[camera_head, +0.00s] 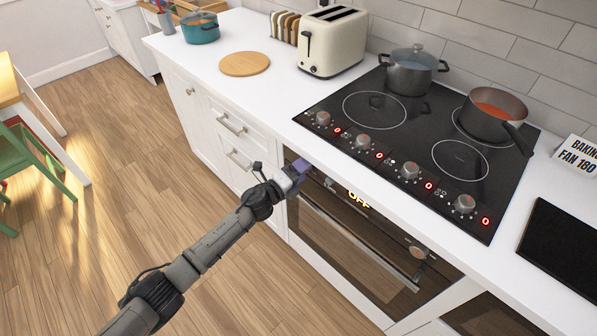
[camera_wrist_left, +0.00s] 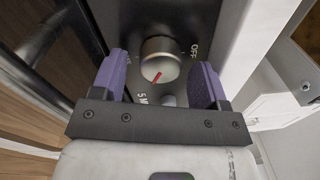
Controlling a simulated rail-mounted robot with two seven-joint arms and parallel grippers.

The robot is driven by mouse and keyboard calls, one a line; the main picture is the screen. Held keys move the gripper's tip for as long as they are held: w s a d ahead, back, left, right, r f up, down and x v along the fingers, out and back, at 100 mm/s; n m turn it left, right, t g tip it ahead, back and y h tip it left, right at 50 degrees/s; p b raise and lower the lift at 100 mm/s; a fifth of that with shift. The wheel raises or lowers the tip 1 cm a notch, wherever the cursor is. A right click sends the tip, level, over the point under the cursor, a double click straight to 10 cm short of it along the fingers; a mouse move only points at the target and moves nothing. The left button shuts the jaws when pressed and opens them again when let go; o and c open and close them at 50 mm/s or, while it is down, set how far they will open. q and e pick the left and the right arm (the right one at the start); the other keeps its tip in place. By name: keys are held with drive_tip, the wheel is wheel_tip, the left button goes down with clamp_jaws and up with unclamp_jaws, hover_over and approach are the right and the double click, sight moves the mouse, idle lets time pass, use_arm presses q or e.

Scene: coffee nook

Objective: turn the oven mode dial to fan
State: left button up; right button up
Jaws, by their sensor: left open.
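The oven (camera_head: 350,245) is set under the counter, and its display (camera_head: 359,200) reads OFF. My left gripper (camera_head: 297,170) is open at the left end of the oven's control panel. In the left wrist view, a silver round dial (camera_wrist_left: 160,60) with a red pointer lies ahead between its purple fingers, with a gap at each side. The pointer slants to the lower left. OFF is printed right of this dial and a partial "5 M" below it; I cannot tell which dial it is. Another dial (camera_head: 417,252) is at the panel's right. My right gripper is not in view.
The oven door handle (camera_head: 365,255) runs below the panel. A black cooktop (camera_head: 400,140) with several knobs holds a grey lidded pot (camera_head: 410,72) and an orange-filled pan (camera_head: 495,115). A sign (camera_head: 578,158) reads BAKING FAN 180. The floor (camera_head: 110,180) before the cabinets is clear.

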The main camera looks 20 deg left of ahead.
use_arm(q)
drive_tip(key=shift+s+a, duration=0.25)
drive_tip(key=shift+s, duration=0.2)
drive_tip(key=p+v, duration=0.3)
drive_tip(key=v, duration=0.9)
drive_tip(key=shift+s, duration=0.35)
drive_tip(key=shift+a, duration=0.1)
